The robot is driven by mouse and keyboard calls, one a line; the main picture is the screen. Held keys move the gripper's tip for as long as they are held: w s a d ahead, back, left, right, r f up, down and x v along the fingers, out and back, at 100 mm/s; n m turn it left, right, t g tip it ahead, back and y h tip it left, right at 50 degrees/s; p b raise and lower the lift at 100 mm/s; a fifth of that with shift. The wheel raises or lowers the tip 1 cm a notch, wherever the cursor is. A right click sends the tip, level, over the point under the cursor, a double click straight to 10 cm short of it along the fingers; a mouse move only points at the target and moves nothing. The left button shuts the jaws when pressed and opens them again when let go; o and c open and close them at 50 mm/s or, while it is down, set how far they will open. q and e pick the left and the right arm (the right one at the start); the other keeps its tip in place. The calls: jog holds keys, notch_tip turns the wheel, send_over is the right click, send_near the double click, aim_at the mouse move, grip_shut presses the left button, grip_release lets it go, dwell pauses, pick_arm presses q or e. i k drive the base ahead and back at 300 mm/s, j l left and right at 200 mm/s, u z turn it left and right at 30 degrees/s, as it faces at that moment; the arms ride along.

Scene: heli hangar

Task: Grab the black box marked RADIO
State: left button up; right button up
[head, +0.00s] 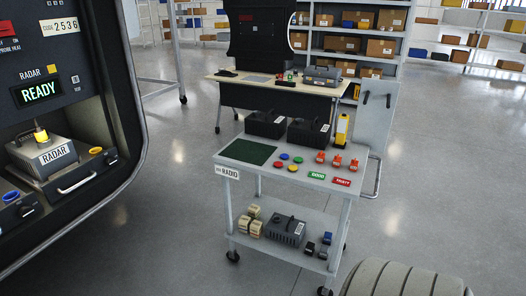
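Two black boxes with handles stand side by side at the back of the grey cart's top, a left one (266,124) and a right one (309,134). Each has a small white label too small to read. A third dark box (285,230) with a handle and a pale label sits on the cart's lower shelf. The word RADIO shows on a white tag (228,172) at the cart's front left edge; I cannot read it on any box. Neither of my grippers is in view.
The cart (319,187) also carries a green mat (248,151), coloured buttons, orange items and a yellow device (342,129). At left is an equipment bay with a grey RADAR box (44,155). Floor between bay and cart is clear.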

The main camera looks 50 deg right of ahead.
aim_at(301, 132)
jog(key=z, duration=1.4)
jog(key=i+l+z, duration=0.1)
jog(key=i+l, duration=0.45)
jog(key=i+l+z, duration=0.1)
jog(key=i+l, duration=0.35)
jog(key=i, duration=0.2)
